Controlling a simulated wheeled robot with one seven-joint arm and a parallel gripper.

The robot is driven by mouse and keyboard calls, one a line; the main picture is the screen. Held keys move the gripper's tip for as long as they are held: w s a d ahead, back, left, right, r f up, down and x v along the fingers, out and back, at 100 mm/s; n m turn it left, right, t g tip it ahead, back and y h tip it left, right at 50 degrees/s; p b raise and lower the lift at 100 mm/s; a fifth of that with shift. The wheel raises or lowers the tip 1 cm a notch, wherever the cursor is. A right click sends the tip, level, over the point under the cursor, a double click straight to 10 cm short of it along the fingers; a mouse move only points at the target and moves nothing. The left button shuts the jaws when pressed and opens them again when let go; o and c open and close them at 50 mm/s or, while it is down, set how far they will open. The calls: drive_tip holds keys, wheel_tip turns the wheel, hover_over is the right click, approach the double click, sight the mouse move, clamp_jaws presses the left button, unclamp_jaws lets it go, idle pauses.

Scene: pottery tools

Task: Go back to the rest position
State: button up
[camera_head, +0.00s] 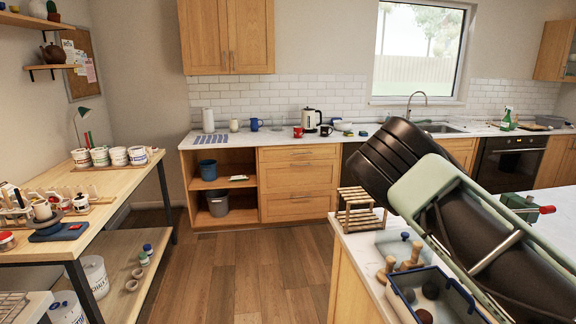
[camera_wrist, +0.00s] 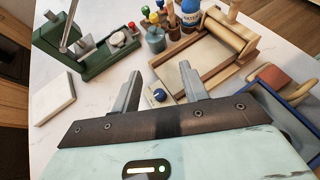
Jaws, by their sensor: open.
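My gripper (camera_wrist: 158,84) shows in the wrist view with its two grey fingers spread apart and nothing held between them. It is above a white worktop (camera_wrist: 110,85). A small blue-topped piece (camera_wrist: 158,96) appears between the fingertips, beyond them on the worktop; I cannot tell how far below it is. In the head view my arm (camera_head: 470,220) fills the right side over the counter, and the gripper itself cannot be made out there.
In the wrist view a green metal tool (camera_wrist: 85,45), a white block (camera_wrist: 54,97), a wooden board with a roller (camera_wrist: 205,65) and a blue tray (camera_wrist: 290,95) surround the gripper. In the head view a wooden rack (camera_head: 358,212) stands at the counter's edge. The floor (camera_head: 255,270) is clear.

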drive_tip(key=s+a+f+y, duration=0.1)
drive_tip(key=a+f, duration=0.1)
drive_tip(key=a, duration=0.1)
drive_tip(key=s+a+f+m+y+b, duration=0.1)
drive_tip(key=s+a+f+y, duration=0.1)
drive_tip(key=a, duration=0.2)
drive_tip(key=s+a+f+m+y+b, duration=0.1)
drive_tip(key=a+f, duration=0.1)
drive_tip(key=a, duration=0.1)
drive_tip(key=shift+s+a+f+t+y, duration=0.1)
drive_tip(key=shift+s+a+t+y, duration=0.2)
drive_tip(key=shift+s+y, duration=0.1)
drive_tip(key=s+a+r+m+t+y+b, duration=0.1)
drive_tip(key=s+a+m+y+b, duration=0.15)
drive_tip(key=s+a, duration=0.75)
drive_tip(key=s+a+r+m+t+y+b, duration=0.1)
drive_tip(key=s+a+y+b, duration=0.4)
drive_tip(key=a, duration=0.9)
drive_tip(key=s+a+r+t, duration=0.1)
drive_tip(key=s+a, duration=0.2)
drive_tip(key=s, duration=1)
drive_tip(key=shift+a+r, duration=0.2)
drive_tip(key=shift+a, duration=0.2)
drive_tip(key=shift+m, duration=0.25)
